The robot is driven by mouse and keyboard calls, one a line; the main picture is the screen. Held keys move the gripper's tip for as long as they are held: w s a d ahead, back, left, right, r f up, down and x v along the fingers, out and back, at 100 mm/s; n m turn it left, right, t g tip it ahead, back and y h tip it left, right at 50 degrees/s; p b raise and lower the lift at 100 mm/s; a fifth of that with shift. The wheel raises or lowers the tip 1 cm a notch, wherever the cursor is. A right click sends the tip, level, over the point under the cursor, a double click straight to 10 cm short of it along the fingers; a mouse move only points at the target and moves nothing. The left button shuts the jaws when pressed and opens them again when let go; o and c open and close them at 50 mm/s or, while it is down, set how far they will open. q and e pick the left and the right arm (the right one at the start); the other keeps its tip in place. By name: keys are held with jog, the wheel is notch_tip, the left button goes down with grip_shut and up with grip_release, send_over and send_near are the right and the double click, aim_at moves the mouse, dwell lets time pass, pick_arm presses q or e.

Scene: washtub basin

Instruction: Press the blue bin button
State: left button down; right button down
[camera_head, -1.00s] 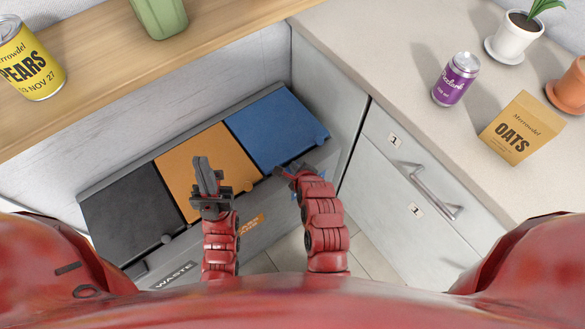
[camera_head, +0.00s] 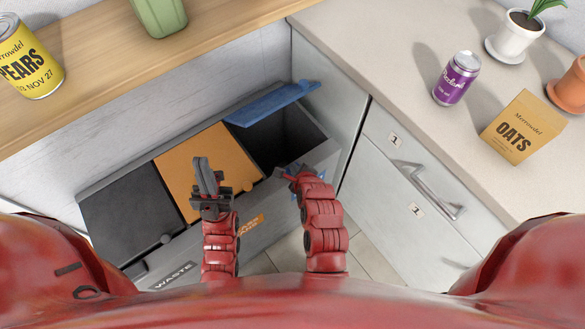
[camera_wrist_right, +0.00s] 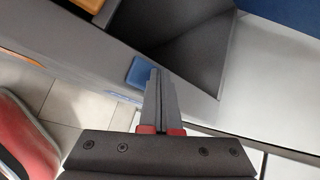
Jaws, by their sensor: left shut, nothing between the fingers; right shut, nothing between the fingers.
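The blue bin's lid (camera_head: 272,104) stands raised in the head view, leaving the dark bin interior (camera_head: 275,140) open at the right end of the bin row. In the right wrist view, a blue button (camera_wrist_right: 140,72) sits on the grey front of the bin unit. My right gripper (camera_head: 290,171) is shut and empty at the front edge of the open bin. Its fingertips (camera_wrist_right: 156,75) are right beside the button in the wrist view; I cannot tell whether they touch. My left gripper (camera_head: 204,172) is shut and empty, over the orange lid's front.
The orange lid (camera_head: 205,155) and black lid (camera_head: 125,208) are closed. A wooden shelf (camera_head: 130,75) with a yellow can (camera_head: 30,62) is behind. The right counter (camera_head: 390,60) holds a purple can (camera_head: 456,79) and an oats box (camera_head: 522,127); a drawer handle (camera_head: 430,190) juts out below.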

dwell(0.3)
jog(key=shift+r+p, duration=0.8)
jog(key=shift+r, duration=0.15)
notch_tip(320, 180, up, 5)
jog(key=p, duration=0.4)
dwell(0.6)
